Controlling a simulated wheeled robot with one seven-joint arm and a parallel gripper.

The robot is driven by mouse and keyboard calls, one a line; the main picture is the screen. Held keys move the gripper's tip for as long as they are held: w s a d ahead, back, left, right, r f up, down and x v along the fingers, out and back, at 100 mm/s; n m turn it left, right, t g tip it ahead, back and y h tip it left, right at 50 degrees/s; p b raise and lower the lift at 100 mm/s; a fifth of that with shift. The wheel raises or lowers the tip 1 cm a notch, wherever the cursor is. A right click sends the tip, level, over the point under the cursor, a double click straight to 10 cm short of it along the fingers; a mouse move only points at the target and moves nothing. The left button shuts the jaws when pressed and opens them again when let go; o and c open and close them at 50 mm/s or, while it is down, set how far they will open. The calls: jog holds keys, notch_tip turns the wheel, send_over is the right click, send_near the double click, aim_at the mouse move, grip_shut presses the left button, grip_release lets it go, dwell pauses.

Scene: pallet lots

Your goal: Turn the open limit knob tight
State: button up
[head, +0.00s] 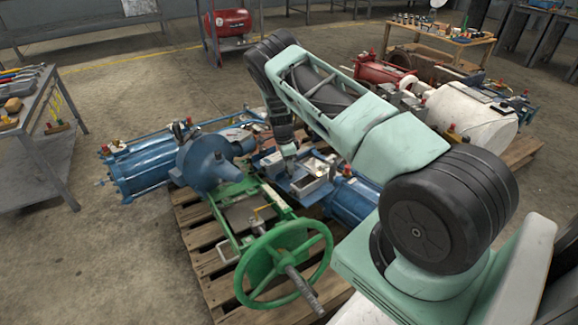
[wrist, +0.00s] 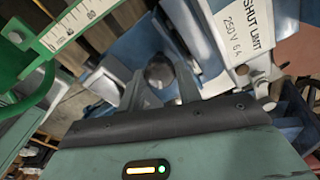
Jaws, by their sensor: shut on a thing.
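My gripper (head: 288,150) reaches down to the blue actuator with grey boxes in the middle of the pallet. In the wrist view my gripper (wrist: 160,88) has its two fingers on either side of a dark, round knob (wrist: 158,71) and is shut on it. No label for this knob is readable, so I cannot tell from lettering that it is the open limit one. A white box marked "SHUT LIMIT 250 V 6A" (wrist: 240,40) stands just right of the fingers. The fingers hide part of the knob, and my wrist hides it in the head view.
A green handwheel (head: 284,262) and its green frame stand nearest on the wooden pallet (head: 203,265). A blue cylinder (head: 148,165) lies at left. In the wrist view a green bracket with a scale plate (wrist: 78,22) is close on the left. A grey bench (head: 50,150) stands far left.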

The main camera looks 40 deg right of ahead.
jog(key=m+b, duration=0.1)
jog(key=m, duration=0.4)
jog(key=shift+f+m, duration=0.1)
jog(key=shift+m, duration=0.2)
jog(key=m, duration=0.5)
jog(key=shift+y+b, duration=0.35)
jog(key=shift+y, duration=0.05)
jog(key=shift+m, duration=0.3)
jog(key=o, duration=1)
jog(key=shift+c, duration=0.2)
notch_tip(320, 180, up, 17)
jog(key=w+p, duration=0.3)
jog(key=p, duration=0.1)
jog(key=shift+d+p, duration=0.15)
jog(key=shift+p, duration=0.15)
